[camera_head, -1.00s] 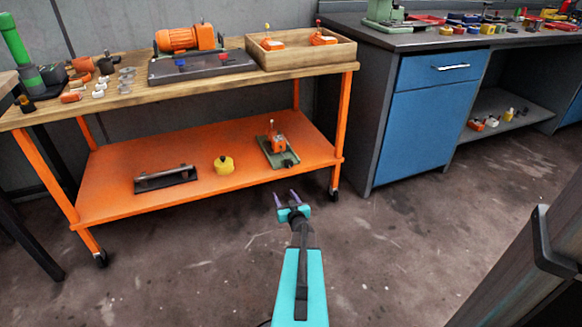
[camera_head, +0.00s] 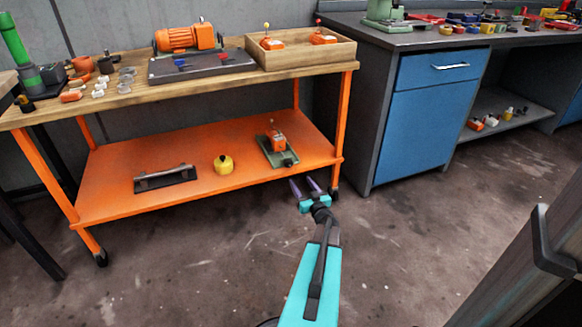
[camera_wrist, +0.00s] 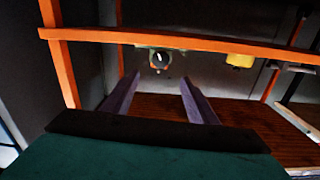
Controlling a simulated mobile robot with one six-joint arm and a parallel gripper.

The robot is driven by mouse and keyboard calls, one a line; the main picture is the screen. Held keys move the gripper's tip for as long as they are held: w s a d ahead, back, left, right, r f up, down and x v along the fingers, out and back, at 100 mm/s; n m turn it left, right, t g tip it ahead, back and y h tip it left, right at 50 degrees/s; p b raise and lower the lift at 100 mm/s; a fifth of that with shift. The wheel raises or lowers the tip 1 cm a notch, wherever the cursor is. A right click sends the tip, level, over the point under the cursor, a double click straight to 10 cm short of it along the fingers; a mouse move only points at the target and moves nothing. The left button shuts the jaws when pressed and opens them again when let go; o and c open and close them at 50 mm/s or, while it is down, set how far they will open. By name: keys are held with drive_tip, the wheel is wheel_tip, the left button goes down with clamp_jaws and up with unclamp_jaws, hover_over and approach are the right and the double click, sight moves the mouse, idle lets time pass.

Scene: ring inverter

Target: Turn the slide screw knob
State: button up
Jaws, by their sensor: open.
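A small slide device (camera_head: 278,150) with a green base and an orange block sits on the right part of the cart's orange lower shelf. In the wrist view its round dark knob (camera_wrist: 160,58) with a white mark shows beyond my fingers, beside the orange shelf edge. My gripper (camera_head: 303,185) is in front of the shelf's right front corner, to the lower right of the device and apart from it. In the wrist view my two purple fingers (camera_wrist: 158,84) are spread and empty, with the knob lined up between them.
The orange cart shelf (camera_head: 110,192) also holds a yellow round part (camera_head: 223,164) and a dark rail block (camera_head: 165,179). A cart leg (camera_head: 343,110) stands close to my gripper. The blue cabinet (camera_head: 423,125) is at the right. The floor in front is clear.

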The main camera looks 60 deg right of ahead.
sight(290, 165)
drive_tip(key=b+x, duration=0.3)
drive_tip(key=x, duration=0.8)
drive_tip(key=shift+w+d+f, duration=0.1)
drive_tip(key=shift+w+d, duration=0.1)
drive_tip(key=shift+b+x, duration=0.45)
drive_tip(key=shift+x, duration=0.45)
drive_tip(key=c, duration=1)
drive_tip(key=shift+d, duration=0.3)
drive_tip(key=shift+c, duration=0.3)
drive_tip(key=shift+s+a, duration=0.1)
drive_tip(key=shift+a, duration=0.1)
drive_tip(key=shift+a+n+p, duration=0.1)
drive_tip(key=shift+n+p, duration=0.4)
drive_tip(key=shift+n, duration=2.5)
